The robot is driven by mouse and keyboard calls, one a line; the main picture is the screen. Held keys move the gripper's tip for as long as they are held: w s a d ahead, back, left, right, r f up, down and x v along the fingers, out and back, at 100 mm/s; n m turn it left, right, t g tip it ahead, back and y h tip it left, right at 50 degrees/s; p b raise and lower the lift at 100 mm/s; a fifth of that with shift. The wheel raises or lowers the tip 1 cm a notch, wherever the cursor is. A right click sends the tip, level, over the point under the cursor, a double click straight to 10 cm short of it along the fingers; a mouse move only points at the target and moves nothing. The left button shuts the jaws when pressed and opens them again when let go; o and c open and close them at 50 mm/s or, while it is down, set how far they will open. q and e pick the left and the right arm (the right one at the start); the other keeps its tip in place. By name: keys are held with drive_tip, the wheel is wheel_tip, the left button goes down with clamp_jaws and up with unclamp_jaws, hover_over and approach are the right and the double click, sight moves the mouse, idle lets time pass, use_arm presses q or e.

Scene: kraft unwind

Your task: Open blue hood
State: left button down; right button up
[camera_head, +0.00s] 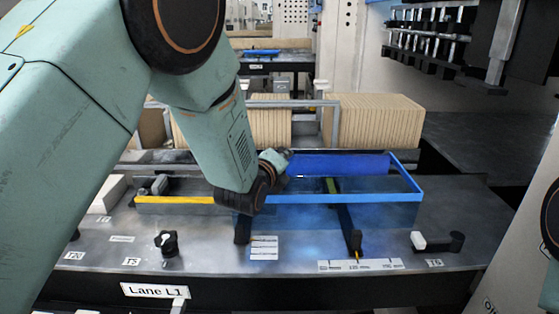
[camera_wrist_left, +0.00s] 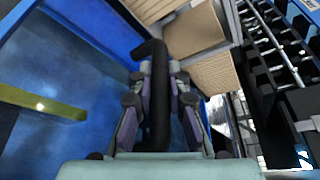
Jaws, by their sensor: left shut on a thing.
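The blue hood (camera_head: 405,178) is a blue-framed box with see-through panels, standing on the grey machine bench in the head view. In the left wrist view its blue panels (camera_wrist_left: 75,45) fill the left side. My left gripper (camera_head: 277,162) is at the hood's left part, its fingers largely hidden by the wrist. In the left wrist view my left gripper (camera_wrist_left: 159,95) is shut on a black bar-like handle (camera_wrist_left: 157,60), which runs between the fingers and bends at its far end. My right gripper is out of view.
Brown kraft stacks (camera_head: 375,121) stand behind the hood, with a grey rail (camera_head: 290,104) in front of them. A black knob (camera_head: 167,242) and a black lever (camera_head: 440,242) sit on the bench (camera_head: 300,225). Dark machinery (camera_head: 450,40) hangs at upper right.

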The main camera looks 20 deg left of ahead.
use_arm(q)
drive_tip(key=shift+w+d, duration=0.1)
drive_tip(key=shift+d, duration=0.4)
drive_tip(key=shift+a, duration=0.1)
drive_tip(key=c, duration=1.7)
unclamp_jaws()
drive_tip(key=shift+c, duration=0.2)
drive_tip(key=o, duration=0.4)
drive_tip(key=shift+s+r, duration=0.15)
drive_tip(key=shift+s, duration=0.05)
drive_tip(key=shift+o, duration=0.2)
drive_tip(key=shift+w, duration=0.1)
